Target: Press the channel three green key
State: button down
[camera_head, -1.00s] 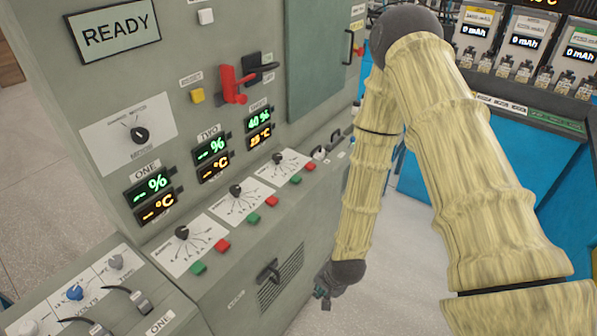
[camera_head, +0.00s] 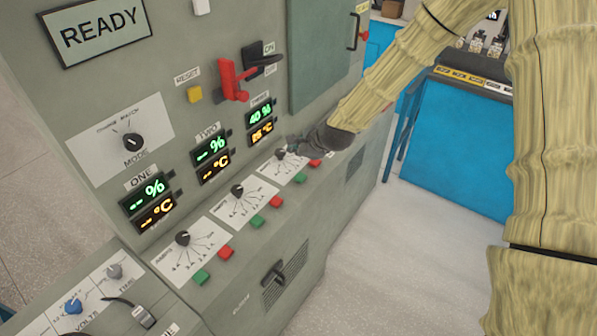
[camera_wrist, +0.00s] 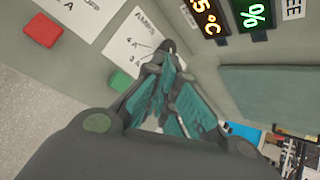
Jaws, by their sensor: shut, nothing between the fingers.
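The channel three green key (camera_head: 300,178) is a small green square on the sloped ledge, below the third dial card (camera_head: 272,172). It also shows in the wrist view (camera_wrist: 121,80), left of my fingers and uncovered. My gripper (camera_head: 293,149) is shut and empty. Its fingertips in the wrist view (camera_wrist: 168,58) lie over the third card near the channel three dial (camera_head: 281,154), apart from the green key. I cannot tell whether they touch the dial or card. The channel three red key (camera_head: 315,162) shows just below my wrist.
Left along the ledge are the channel two green key (camera_head: 256,220) and red key (camera_head: 276,202), with the channel one pair beyond. A red lever (camera_head: 232,80) and yellow reset button (camera_head: 194,94) are above. Open floor (camera_head: 400,250) lies to the right.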

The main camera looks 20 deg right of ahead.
aim_at(298, 177)
jog(key=shift+w+d+r, duration=0.15)
jog(key=shift+w+r, duration=0.2)
jog(key=shift+r, duration=0.1)
jog(key=shift+f, duration=0.15)
jog(key=shift+f+b, duration=2.75)
jog(key=shift+f, duration=1.5)
jog(key=shift+f, duration=0.2)
jog(key=shift+f, duration=0.25)
jog(key=shift+f+b, duration=0.4)
jog(key=shift+b, duration=0.05)
jog(key=shift+r, duration=0.1)
jog(key=shift+r+p, duration=0.55)
jog(key=shift+r, duration=0.2)
